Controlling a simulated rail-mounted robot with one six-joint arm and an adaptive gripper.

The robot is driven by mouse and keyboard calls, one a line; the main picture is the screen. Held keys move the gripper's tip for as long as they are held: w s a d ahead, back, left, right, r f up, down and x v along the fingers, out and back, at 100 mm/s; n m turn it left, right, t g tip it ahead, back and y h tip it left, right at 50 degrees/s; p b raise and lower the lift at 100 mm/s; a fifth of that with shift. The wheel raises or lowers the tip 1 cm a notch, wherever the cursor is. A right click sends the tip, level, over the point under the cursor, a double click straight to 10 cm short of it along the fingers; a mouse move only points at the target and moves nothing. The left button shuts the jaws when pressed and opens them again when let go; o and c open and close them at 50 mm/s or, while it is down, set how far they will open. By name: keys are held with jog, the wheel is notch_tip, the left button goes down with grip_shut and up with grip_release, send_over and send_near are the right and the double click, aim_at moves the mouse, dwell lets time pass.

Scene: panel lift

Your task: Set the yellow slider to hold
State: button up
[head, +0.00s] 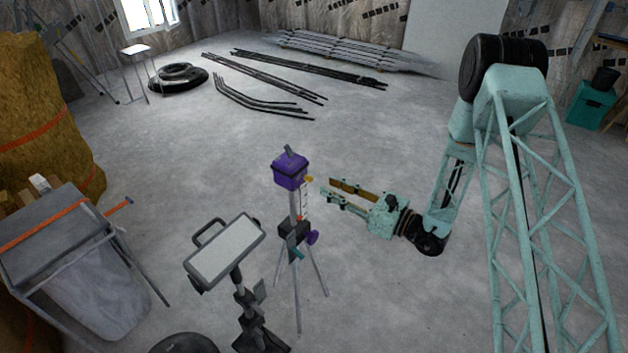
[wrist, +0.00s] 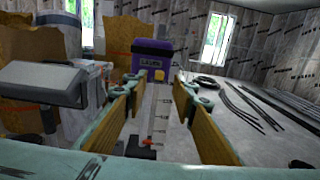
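The yellow slider (head: 309,179) is a small yellow piece at the top of a white marked scale (head: 304,202), just under a purple box (head: 290,170) on a tripod. In the wrist view the scale (wrist: 159,118) stands upright between my fingers, below the purple box (wrist: 152,56); a small orange-yellow piece (wrist: 159,75) shows near its top. A red piece sits low on the scale. My gripper (head: 328,189) is to the right of the scale, its two tan-padded fingers spread and empty. It also shows in the wrist view (wrist: 160,78). The scale's lettering is too small to read.
A work lamp (head: 226,250) stands left of the tripod (head: 298,270), close by. A grey bin (head: 75,260) is farther left. Black bars (head: 265,85) and a coiled hose (head: 178,77) lie on the floor behind. The floor beyond my gripper is clear.

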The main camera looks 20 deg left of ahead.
aim_at(312, 179)
jog(key=shift+x, duration=3.7)
jog(key=shift+c, duration=0.4)
jog(key=shift+s, duration=0.1)
grip_shut()
